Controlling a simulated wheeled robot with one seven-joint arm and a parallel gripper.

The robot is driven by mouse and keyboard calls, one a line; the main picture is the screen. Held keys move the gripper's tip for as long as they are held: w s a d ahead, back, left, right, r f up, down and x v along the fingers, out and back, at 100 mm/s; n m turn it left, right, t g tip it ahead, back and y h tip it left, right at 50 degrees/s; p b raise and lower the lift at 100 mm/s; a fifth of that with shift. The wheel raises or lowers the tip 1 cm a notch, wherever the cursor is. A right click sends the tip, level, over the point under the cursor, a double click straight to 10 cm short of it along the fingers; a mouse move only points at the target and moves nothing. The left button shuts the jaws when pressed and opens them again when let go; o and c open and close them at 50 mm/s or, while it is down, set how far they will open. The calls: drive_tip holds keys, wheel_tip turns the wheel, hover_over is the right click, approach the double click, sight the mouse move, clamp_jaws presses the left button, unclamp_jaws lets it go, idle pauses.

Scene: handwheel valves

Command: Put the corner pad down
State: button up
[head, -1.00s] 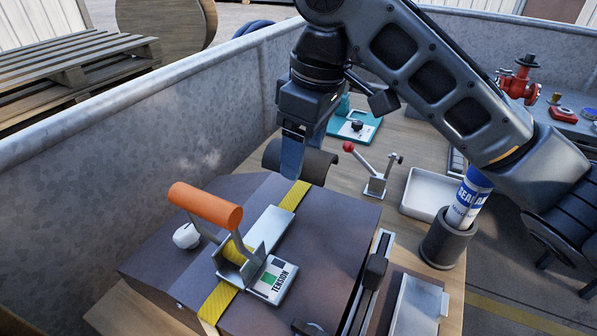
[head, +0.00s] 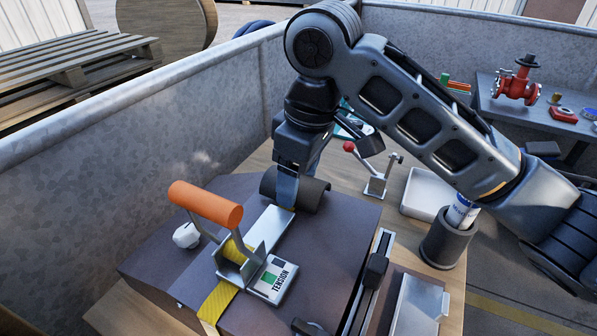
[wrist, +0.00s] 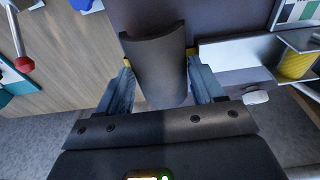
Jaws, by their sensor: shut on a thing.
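The corner pad (head: 312,194) is a dark grey curved shell at the far edge of the brown strapped crate (head: 335,225). It lies across the line of the yellow strap (head: 218,300) and hides the strap's far part. My gripper (head: 287,196) is shut on the pad from above. In the wrist view the pad (wrist: 158,62) sits between the two fingers of my gripper (wrist: 160,82), with bits of yellow strap showing on both sides. I cannot tell whether the pad's underside touches the crate.
A ratchet with an orange handle (head: 205,204) and a tension gauge (head: 274,278) stand on the crate. A red-knobbed lever clamp (head: 376,180), a white tray (head: 424,192) and a cup holding a tube (head: 446,240) are to the right. A grey wall (head: 150,135) runs behind on the left.

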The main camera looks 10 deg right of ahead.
sight(309, 182)
drive_tip(key=shift+f, duration=0.3)
drive_tip(key=o, duration=1.1)
drive_tip(key=shift+c, duration=0.2)
drive_tip(key=shift+a, duration=0.1)
wheel_tip(309, 182, up, 13)
drive_tip(key=s+d+p, duration=0.1)
drive_tip(key=shift+d, duration=0.35)
